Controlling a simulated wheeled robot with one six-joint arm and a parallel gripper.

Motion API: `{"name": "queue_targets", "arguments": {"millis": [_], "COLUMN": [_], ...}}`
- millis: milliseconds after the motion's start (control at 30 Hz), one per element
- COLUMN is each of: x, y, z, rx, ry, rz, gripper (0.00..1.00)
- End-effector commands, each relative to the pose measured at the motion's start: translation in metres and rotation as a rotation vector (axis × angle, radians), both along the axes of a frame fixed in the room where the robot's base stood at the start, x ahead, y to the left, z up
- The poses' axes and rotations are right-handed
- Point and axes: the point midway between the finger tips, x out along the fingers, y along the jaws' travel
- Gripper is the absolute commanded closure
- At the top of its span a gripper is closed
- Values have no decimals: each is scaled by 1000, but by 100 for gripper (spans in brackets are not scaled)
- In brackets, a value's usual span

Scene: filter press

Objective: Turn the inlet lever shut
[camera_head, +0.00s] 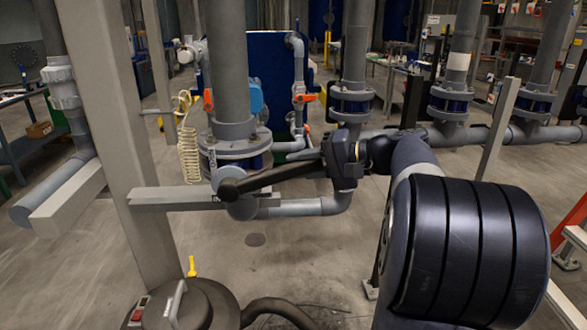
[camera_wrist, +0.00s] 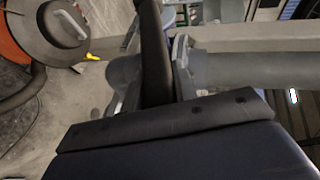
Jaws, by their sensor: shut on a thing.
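The inlet lever is a dark bar (camera_head: 277,178) at the centre of the head view. It runs from a rounded dark end by the valve (camera_head: 218,165) on the grey vertical pipe, right and slightly up to my gripper (camera_head: 328,165). In the wrist view the dark lever (camera_wrist: 153,50) comes down from the top edge between the two fingers of my gripper (camera_wrist: 157,85). My gripper is shut on the lever. The fingertips are small and partly hidden in the head view.
A grey post (camera_head: 120,130) with a horizontal beam (camera_head: 165,197) stands left of the valve. A drum-like vessel (camera_head: 190,308) with a hose (camera_head: 275,306) is below, at lower left. Pipes with orange handles (camera_head: 305,98) stand behind. Open floor lies below the lever.

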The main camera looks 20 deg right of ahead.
Motion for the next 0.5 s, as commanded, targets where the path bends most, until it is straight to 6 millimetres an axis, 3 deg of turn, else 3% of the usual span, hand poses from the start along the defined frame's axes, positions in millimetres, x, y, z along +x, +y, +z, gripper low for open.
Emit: {"name": "queue_targets", "arguments": {"millis": [33,100,500], "x": [-1,-1,-2], "y": [-3,-5,-7], "z": [-17,-25,-51], "rx": [41,91,277], "ry": [-8,-24,-85], "rz": [-2,-1,3], "gripper": [100,100,100]}}
